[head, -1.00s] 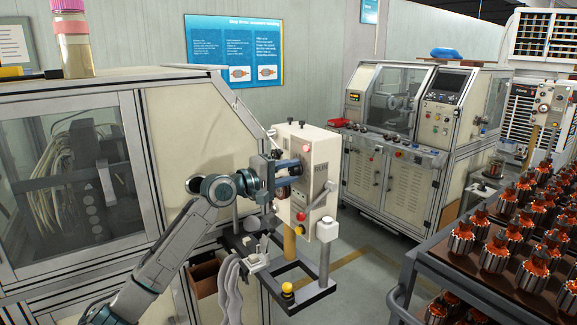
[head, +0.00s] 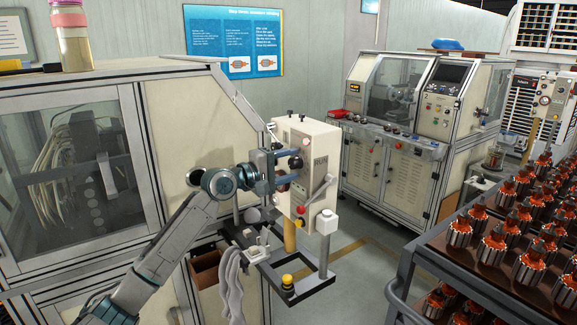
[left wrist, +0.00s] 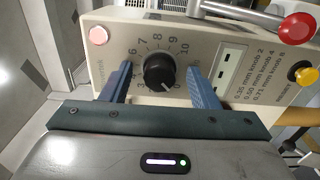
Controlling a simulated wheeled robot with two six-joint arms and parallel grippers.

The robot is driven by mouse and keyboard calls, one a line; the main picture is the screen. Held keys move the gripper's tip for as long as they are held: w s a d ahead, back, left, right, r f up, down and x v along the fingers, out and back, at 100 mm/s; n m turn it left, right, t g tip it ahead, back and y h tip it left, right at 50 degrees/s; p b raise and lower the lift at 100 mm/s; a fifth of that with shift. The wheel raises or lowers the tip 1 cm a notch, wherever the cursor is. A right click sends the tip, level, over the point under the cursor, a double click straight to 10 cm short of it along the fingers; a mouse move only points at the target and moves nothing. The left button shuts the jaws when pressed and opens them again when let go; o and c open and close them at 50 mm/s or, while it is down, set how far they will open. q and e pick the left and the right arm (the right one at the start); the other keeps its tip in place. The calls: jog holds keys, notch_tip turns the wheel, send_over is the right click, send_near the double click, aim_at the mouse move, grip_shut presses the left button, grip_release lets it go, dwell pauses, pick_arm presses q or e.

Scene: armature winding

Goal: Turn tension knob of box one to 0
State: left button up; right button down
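The cream tension box (head: 312,150) stands on a post stand in the middle of the head view. Its black round knob (left wrist: 159,71) sits on a numbered dial in the left wrist view, with a pale mark at its lower right near the 0. In the head view the knob (head: 295,162) is partly behind my gripper. My left gripper (head: 284,168) is at the box's front face. In the wrist view its blue fingers (left wrist: 160,70) stand open on either side of the knob, with a visible gap on both sides. My right gripper is out of view.
A winding machine (head: 205,140) stands left. A rack of armatures (head: 430,262) stands right. Floor behind the stand is clear.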

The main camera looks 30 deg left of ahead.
pick_arm(q)
jog(key=shift+s+a+f+b, duration=0.15)
jog(key=shift+s+a+b, duration=0.15)
jog(key=shift+s, duration=0.2)
jog(key=b+v, duration=0.9)
jog(key=b, duration=0.5)
jog(key=shift+s, duration=0.35)
